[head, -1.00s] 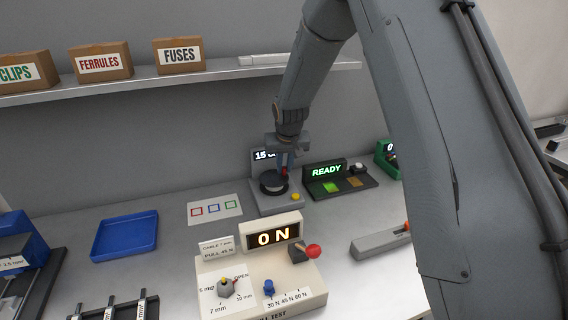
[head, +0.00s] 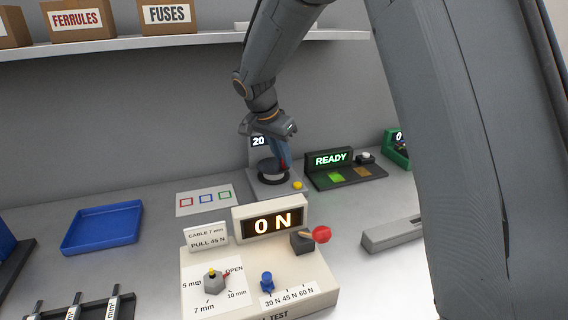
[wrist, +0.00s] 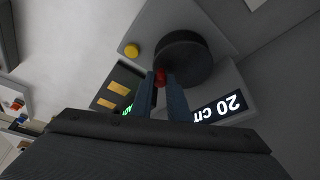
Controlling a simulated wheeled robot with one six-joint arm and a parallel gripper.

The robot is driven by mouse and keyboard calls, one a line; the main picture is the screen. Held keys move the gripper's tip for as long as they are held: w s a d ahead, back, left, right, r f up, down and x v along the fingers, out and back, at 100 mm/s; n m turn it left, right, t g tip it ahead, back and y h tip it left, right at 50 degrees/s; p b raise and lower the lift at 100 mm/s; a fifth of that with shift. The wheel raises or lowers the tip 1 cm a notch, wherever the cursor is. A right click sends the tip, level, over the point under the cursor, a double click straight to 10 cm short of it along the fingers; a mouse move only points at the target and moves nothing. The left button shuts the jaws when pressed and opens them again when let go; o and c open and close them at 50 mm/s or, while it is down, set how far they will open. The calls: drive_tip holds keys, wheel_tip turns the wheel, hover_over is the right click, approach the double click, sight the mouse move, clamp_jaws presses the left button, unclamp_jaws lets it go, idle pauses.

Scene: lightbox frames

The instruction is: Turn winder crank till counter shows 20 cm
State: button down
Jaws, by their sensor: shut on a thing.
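The winder (head: 258,184) is a grey unit at the back of the bench with a black round drum (wrist: 184,58) and a yellow button (head: 297,185). Its counter (wrist: 219,108) reads 20 cm in the wrist view, upside down; the head view shows only the 20, the rest covered by my gripper. My gripper (wrist: 161,82) is shut on the red crank knob (wrist: 160,77) at the drum's edge.
A black unit reading READY (head: 331,159) stands close to the right of the winder. The pull tester (head: 230,262) reading 0 N is in front. A blue tray (head: 103,228) and a card with coloured squares (head: 206,199) lie to the left. A shelf (head: 215,42) runs behind.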

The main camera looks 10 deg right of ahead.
drive_tip(key=m, duration=0.1)
drive_tip(key=m+b, duration=0.1)
drive_tip(key=shift+s+a+m+g+h, duration=0.15)
drive_tip(key=shift+a+m+g+h, duration=0.15)
drive_tip(key=shift+a+g+h, duration=0.1)
drive_tip(key=shift+s+a+m+g+b, duration=0.2)
drive_tip(key=shift+m+g, duration=0.1)
drive_tip(key=shift+m, duration=0.45)
drive_tip(key=shift+s+a+m+g+b, duration=0.15)
drive_tip(key=shift+m+g, duration=0.15)
drive_tip(key=shift+m, duration=0.45)
drive_tip(key=shift+w+a, duration=0.1)
drive_tip(key=c, duration=1.7)
unclamp_jaws()
drive_tip(key=shift+r, duration=0.2)
drive_tip(key=s+a, duration=0.1)
drive_tip(key=a, duration=0.3)
drive_tip(key=a+b, duration=0.1)
drive_tip(key=a, duration=0.3)
drive_tip(key=s+a+b, duration=0.1)
drive_tip(key=a, duration=0.3)
drive_tip(key=shift+s+a+r, duration=0.1)
drive_tip(key=shift+s+r, duration=0.25)
